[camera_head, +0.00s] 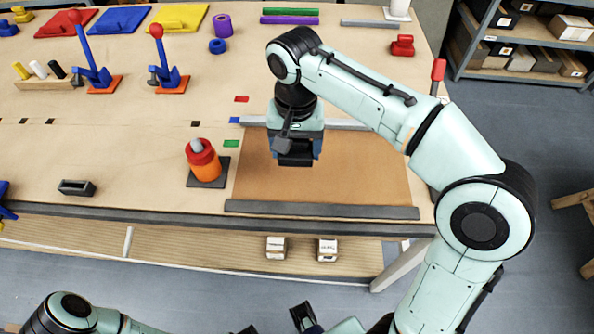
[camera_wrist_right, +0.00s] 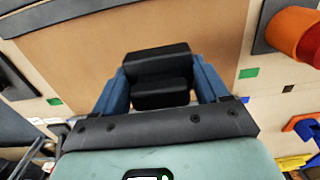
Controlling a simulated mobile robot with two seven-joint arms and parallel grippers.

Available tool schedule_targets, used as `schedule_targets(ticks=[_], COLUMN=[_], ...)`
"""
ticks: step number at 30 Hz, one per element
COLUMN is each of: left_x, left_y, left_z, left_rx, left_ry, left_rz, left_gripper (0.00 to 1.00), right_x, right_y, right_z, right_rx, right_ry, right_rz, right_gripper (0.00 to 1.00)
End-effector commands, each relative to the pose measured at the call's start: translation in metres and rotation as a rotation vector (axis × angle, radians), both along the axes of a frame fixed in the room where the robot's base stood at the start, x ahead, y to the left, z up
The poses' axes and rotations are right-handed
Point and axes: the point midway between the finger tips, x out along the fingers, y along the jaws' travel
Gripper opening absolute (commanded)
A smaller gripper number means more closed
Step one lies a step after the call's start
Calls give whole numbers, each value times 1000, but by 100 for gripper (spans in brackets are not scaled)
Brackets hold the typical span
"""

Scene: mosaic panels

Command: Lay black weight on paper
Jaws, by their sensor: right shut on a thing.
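The black weight (camera_wrist_right: 158,60) is a dark block held between the blue fingers of my right gripper (camera_wrist_right: 160,92) in the wrist view. In the head view the right gripper (camera_head: 296,148) points down with the weight (camera_head: 295,159) at its tip, over the upper left part of the brown paper (camera_head: 365,170). The paper also fills much of the wrist view (camera_wrist_right: 80,50). The weight appears to be above the paper; I cannot tell the exact gap.
Grey bars lie along the paper's front (camera_head: 320,210) and back edges (camera_head: 352,124). An orange and red cylinder (camera_head: 204,165) stands on a dark pad left of the paper. A small dark holder (camera_head: 77,187) sits further left. A red-topped post (camera_head: 438,70) stands at right.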

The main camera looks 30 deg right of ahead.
Motion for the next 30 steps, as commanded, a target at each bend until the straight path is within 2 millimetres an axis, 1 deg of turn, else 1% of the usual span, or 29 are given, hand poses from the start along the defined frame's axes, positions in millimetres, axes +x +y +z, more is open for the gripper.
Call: schedule_targets(ticks=[1,3,11,15,18,21,30], left_x=[-1,-2,-3,-4,-5,-5,-5], left_y=[0,0,0,0,0,0,0], left_z=[-4,-6,-10,-15,-17,-18,-18], left_rx=[0,0,0,0,0,0,0], left_ry=[1,2,3,5,7,7,7], left_rz=[0,0,0,-1,0,0,0], left_gripper=[0,0,0,0,0,0,0], right_x=[-1,0,0,0,0,0,0], right_y=[0,0,0,0,0,0,0], right_z=[-10,-20,-39,-60,-71,-75,-76], right_rx=[0,1,0,0,0,0,1], right_ry=[-1,-3,-2,-1,-4,-4,-4], right_rz=[0,-1,-1,-1,-1,0,0], right_gripper=[5,5,5,5,5,5,5])
